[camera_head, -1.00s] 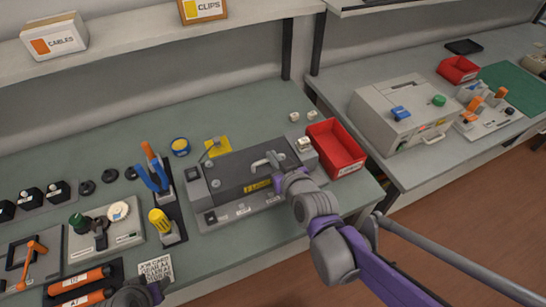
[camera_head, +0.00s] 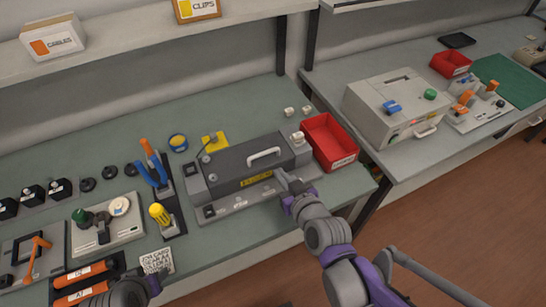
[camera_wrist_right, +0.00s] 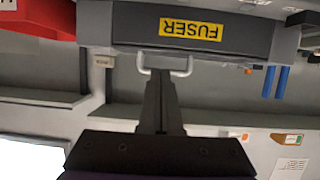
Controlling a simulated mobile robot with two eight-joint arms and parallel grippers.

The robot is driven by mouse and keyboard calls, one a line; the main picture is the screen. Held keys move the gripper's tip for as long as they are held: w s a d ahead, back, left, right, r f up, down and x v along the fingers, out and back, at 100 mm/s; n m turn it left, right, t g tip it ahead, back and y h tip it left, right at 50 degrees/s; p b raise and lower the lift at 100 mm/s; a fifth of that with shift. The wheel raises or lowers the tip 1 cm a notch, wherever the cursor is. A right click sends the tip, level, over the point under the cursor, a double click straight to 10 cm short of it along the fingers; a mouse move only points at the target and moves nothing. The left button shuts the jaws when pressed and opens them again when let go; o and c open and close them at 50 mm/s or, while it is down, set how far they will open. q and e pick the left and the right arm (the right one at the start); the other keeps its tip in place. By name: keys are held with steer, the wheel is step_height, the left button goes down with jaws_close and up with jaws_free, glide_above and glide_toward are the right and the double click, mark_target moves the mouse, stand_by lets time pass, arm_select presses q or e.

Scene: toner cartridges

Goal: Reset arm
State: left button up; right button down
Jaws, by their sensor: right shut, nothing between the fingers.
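My right gripper (camera_head: 281,174) is shut and empty, at the front right edge of the fuser unit. The fuser (camera_head: 225,168) is a dark grey box with a yellow label and sits in a light grey base (camera_head: 240,202) on the bench. Its pale handle (camera_head: 264,157) stands clear behind the gripper. In the right wrist view, the closed fingers (camera_wrist_right: 160,75) point toward the handle (camera_wrist_right: 165,68), and the fuser (camera_wrist_right: 190,28) with its label shows beyond.
A red bin (camera_head: 331,142) stands just right of the fuser. A holder with blue-handled pliers (camera_head: 153,172) and a yellow screwdriver (camera_head: 160,216) stands left of it. A grey printer box (camera_head: 396,108) is on the right bench. Open floor lies at the lower right.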

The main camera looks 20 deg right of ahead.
steer(key=shift+s+f, duration=0.1)
steer(key=shift+s, duration=0.05)
steer(key=s+f+g, duration=0.1)
steer(key=s+a+f+g, duration=0.1)
steer(key=s+g, duration=0.1)
steer(key=s+a+f+g, duration=0.1)
steer(key=s+g, duration=0.1)
steer(key=shift+a+f+y, duration=0.2)
steer(key=shift+f+y, duration=0.15)
steer(key=shift+y, duration=0.05)
steer(key=s+g, duration=0.1)
steer(key=s, duration=0.1)
steer(key=s+g, duration=0.1)
steer(key=s+d+f+g+h, duration=0.1)
steer(key=s, duration=0.1)
steer(key=shift+s, duration=0.35)
